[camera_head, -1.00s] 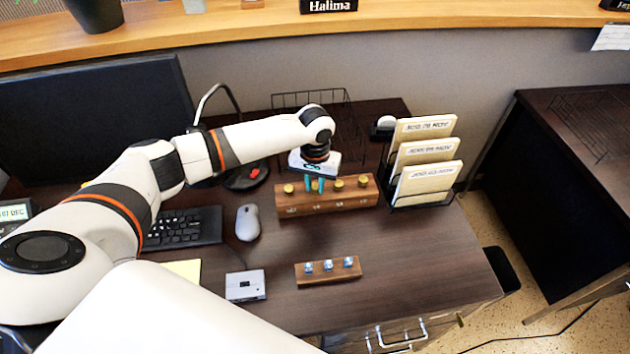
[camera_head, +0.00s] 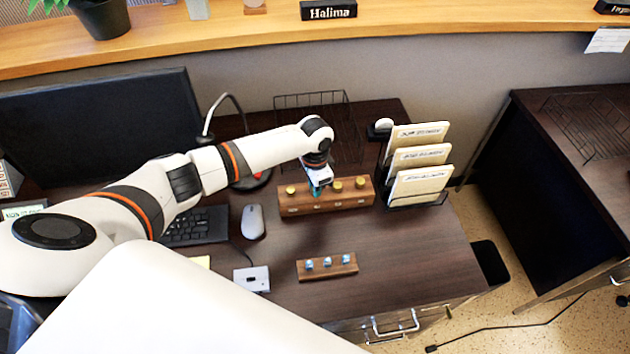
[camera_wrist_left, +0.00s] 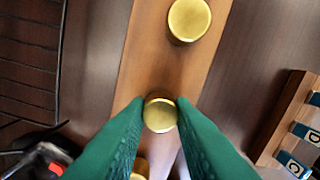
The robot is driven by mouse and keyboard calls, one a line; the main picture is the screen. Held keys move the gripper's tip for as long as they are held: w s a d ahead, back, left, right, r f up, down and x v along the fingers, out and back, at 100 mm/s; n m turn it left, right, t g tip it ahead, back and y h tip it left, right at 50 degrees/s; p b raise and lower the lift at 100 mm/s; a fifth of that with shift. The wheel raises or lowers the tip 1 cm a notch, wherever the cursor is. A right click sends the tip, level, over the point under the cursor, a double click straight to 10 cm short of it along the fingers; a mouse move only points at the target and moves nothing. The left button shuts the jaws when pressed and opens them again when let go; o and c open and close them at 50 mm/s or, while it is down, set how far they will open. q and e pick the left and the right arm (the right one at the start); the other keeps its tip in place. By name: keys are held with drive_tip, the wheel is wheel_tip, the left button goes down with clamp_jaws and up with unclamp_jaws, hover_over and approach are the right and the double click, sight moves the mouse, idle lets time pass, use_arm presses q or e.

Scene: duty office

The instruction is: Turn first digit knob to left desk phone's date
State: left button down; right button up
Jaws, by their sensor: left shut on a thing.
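A long wooden block (camera_head: 328,203) with a row of brass knobs lies on the dark desk. My left gripper (camera_head: 316,189) is over the second knob from the left, hiding it in the head view. In the left wrist view, its green fingers (camera_wrist_left: 160,125) are shut on that brass knob (camera_wrist_left: 160,114), one on each side. The leftmost knob (camera_head: 291,190) and the third knob (camera_head: 337,186) are free. The left desk phone's display (camera_head: 22,210) shows at the left edge, its text too small to read. My right gripper is not in view.
A smaller wooden stand with blue-topped pieces (camera_head: 327,267) lies nearer me. A mouse (camera_head: 252,222) and keyboard (camera_head: 195,226) are to the left. A folder rack (camera_head: 417,199) stands close to the right, and a wire basket (camera_head: 345,125) behind.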

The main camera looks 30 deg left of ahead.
use_arm(q)
drive_tip(key=m, duration=0.2)
drive_tip(key=shift+r+m+p, duration=0.1)
drive_tip(key=shift+m+p, duration=0.2)
drive_tip(key=shift+m, duration=0.1)
drive_tip(key=m, duration=0.3)
drive_tip(key=shift+m, duration=0.3)
drive_tip(key=m, duration=0.3)
drive_tip(key=shift+w, duration=0.1)
drive_tip(key=shift+m, duration=1.8)
drive_tip(key=c, duration=1.2)
unclamp_jaws()
drive_tip(key=shift+c, duration=0.2)
